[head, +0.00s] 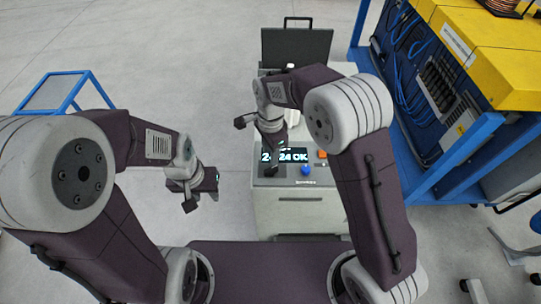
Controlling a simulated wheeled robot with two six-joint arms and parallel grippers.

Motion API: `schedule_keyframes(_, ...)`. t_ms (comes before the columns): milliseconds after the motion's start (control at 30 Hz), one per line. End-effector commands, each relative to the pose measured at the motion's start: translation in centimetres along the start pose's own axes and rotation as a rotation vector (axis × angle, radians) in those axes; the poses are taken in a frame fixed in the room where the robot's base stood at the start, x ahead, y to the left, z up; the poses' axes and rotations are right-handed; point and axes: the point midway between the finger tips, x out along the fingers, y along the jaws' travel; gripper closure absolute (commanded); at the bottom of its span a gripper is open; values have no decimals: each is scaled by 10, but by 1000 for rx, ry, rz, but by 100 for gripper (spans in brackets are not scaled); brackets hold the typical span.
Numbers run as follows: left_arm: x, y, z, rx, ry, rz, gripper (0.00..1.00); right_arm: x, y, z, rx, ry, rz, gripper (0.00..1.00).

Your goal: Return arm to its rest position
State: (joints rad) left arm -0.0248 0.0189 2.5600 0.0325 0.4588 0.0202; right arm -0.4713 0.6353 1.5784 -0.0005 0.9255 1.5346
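My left arm comes in from the left and bends at a large pale elbow. Its gripper (202,199) hangs over bare floor left of the grey machine, with two dark fingertips apart and nothing seen between them. My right arm rises from the lower right and bends back left at its elbow. Its gripper (257,146) points down over the left part of the machine's top, in front of the display. Dark finger parts show there, but their gap is unclear. I cannot tell whether it touches the machine. No copper tube is clearly visible in either gripper.
A blue and yellow workbench (505,75) stands right. A blue-framed stand (55,93) is left. Floor between is clear.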

Motion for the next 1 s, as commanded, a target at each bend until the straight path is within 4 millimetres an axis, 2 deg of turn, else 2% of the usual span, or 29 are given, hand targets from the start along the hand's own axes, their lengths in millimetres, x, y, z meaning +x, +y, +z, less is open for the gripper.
schedule_keyframes(367, 0, 0, 0, 0, 0, 0, 64, 1, 0, -1, 3, 0, 0, 64)
schedule_keyframes(433, 1, 0, 0, 0, 0, 0, 64, -3, -1, -11, 26, 1, -10, 64)
schedule_keyframes(533, 3, 0, 0, 0, 0, 0, 64, -27, -1, -41, 96, 6, -63, 64)
schedule_keyframes(567, 4, 0, 0, 0, 0, 0, 64, -34, 7, -53, 128, 7, -69, 64)
schedule_keyframes(633, 6, 0, 1, 0, 0, 0, 64, -44, 39, -79, 200, 9, -72, 64)
schedule_keyframes(700, 8, 0, 1, 0, 0, 0, 64, -47, 75, -96, 179, 12, -75, 64)
schedule_keyframes(767, 9, 0, 1, 0, 0, 0, 64, -45, 106, -105, 105, 18, -79, 64)
schedule_keyframes(833, 10, 0, 1, 0, 0, 0, 64, -37, 144, -108, -42, 27, -80, 64)
schedule_keyframes(900, 11, 0, 1, 0, 0, 0, 64, -25, 180, -103, -247, 36, -76, 64)
schedule_keyframes(1000, 10, 0, 1, 0, 0, 0, 64, -6, 214, -89, -576, 41, -62, 64)
